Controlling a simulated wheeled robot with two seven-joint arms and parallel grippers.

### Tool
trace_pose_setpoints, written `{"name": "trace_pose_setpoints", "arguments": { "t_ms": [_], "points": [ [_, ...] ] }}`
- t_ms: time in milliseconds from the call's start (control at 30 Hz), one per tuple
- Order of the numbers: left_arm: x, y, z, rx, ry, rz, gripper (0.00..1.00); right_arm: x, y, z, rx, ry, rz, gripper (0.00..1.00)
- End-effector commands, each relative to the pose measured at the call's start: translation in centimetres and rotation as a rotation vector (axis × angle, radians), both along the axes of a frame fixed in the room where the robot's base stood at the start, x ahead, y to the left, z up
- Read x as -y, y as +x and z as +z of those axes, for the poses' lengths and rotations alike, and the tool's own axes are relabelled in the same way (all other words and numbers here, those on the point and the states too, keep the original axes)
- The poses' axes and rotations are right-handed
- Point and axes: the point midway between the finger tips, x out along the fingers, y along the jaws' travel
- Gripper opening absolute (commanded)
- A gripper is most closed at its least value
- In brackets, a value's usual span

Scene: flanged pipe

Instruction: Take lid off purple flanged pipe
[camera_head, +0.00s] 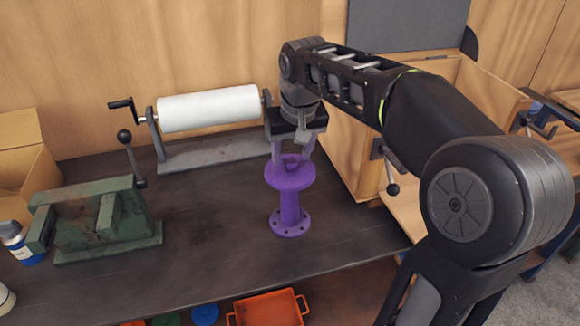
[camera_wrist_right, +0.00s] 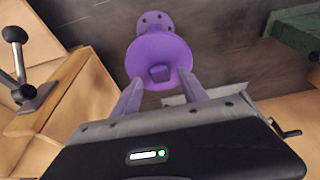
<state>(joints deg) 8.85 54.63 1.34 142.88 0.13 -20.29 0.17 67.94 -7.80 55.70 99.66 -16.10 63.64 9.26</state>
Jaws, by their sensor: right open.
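The purple flanged pipe (camera_head: 290,207) stands upright on the dark workbench, its round holed base flange on the bench top. A purple lid (camera_head: 290,178) with a small raised knob sits on its top. The lid (camera_wrist_right: 158,55) and its knob (camera_wrist_right: 160,73) also show in the right wrist view. My right gripper (camera_head: 292,158) points down just above the lid, its two fingers open and apart on either side of the knob. In the right wrist view the fingers (camera_wrist_right: 162,90) look clear of the knob; contact cannot be told. My left gripper is not in view.
A green vise (camera_head: 100,220) stands to the left on the workbench (camera_head: 200,270). A white roll on a stand (camera_head: 208,108) is behind. A wooden box (camera_head: 350,140) stands right of the pipe. An orange crate (camera_head: 268,309) sits below the bench's front edge.

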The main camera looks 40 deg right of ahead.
Motion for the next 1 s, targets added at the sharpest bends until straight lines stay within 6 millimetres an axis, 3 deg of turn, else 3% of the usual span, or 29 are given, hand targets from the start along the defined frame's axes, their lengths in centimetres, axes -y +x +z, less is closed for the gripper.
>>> {"name": "trace_pose_setpoints", "arguments": {
  "t_ms": [200,767,1000],
  "points": [
    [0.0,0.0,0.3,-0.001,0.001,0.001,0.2,0.2,0.6,-2.3,-0.003,0.002,0.0,0.51],
    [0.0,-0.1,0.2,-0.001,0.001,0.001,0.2,0.2,0.7,-2.3,-0.001,0.0,0.0,0.51],
    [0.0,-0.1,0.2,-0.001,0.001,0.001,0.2,0.2,0.7,-2.3,-0.001,0.0,0.0,0.34]
  ]
}}
